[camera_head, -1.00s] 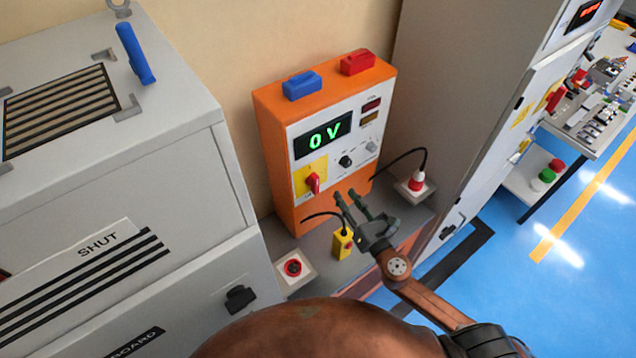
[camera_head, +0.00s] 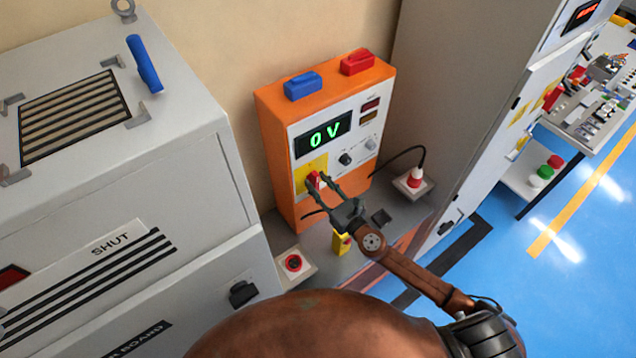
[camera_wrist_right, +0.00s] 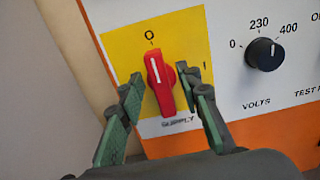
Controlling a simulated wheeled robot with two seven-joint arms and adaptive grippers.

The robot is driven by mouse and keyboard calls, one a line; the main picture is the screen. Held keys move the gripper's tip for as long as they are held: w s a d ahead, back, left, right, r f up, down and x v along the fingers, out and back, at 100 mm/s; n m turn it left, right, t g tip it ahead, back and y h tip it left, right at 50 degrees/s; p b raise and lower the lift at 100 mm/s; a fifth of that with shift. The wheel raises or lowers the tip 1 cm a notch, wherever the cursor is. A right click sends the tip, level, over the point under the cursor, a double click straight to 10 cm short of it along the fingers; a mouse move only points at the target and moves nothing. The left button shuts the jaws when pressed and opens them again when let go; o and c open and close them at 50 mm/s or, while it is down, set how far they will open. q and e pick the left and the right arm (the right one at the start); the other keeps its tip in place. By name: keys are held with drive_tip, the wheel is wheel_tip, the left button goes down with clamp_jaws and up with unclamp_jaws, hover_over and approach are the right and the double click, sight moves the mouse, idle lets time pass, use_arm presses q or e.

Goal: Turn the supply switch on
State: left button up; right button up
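The red supply switch (camera_wrist_right: 159,80) sits on a yellow plate (camera_wrist_right: 185,35) on the front of the orange supply box (camera_head: 278,165). Its white mark points up toward the "0" label in the right wrist view. The box's display (camera_head: 323,135) reads 0 V in green. My right gripper (camera_head: 318,183) is in front of the switch. In the right wrist view its open fingers (camera_wrist_right: 160,90) stand on either side of the red handle, with a gap visible on the left; I cannot tell whether the right finger touches. My left gripper is not in view.
A black volts knob (camera_wrist_right: 265,54) is right of the switch. A grey cabinet (camera_head: 200,140) stands left.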

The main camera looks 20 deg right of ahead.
drive_tip(key=shift+c, duration=0.5)
clamp_jaws()
drive_tip(key=shift+m, duration=0.4)
drive_tip(key=m+b, duration=0.1)
drive_tip(key=m, duration=0.1)
drive_tip(key=shift+d+m, duration=0.1)
drive_tip(key=shift+m, duration=0.3)
drive_tip(key=m, duration=0.3)
drive_tip(key=shift+d+m, duration=0.15)
drive_tip(key=shift+m, duration=0.25)
drive_tip(key=m, duration=0.3)
drive_tip(key=m+p, duration=0.1)
drive_tip(key=m, duration=0.6)
drive_tip(key=shift+w+d+f, duration=0.15)
drive_tip(key=shift+f, duration=0.2)
drive_tip(key=shift+m, duration=0.4)
